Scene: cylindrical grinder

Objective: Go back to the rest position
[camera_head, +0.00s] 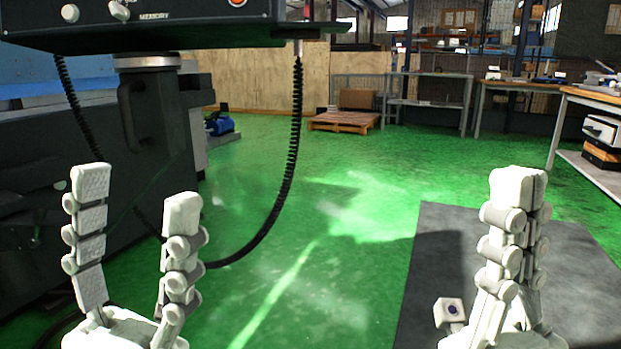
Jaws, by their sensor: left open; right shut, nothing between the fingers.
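My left gripper (136,192) is at the lower left, pointing up, with its two white segmented fingers apart and nothing between them. It stands in front of the dark machine body. My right gripper (518,180) is at the lower right, also pointing up, with its fingers together and nothing held. It shows in front of the grey mat on the floor. The two grippers are well apart. Both wrists are cut off by the bottom edge of the view.
A black control box (200,28) overhangs the upper left, with a coiled cable (293,150) looping down between my grippers. The dark machine (50,190) fills the left. A grey mat (425,260) and workbench (590,97) are at right. Green floor (340,220) is open ahead, towards a pallet (343,121).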

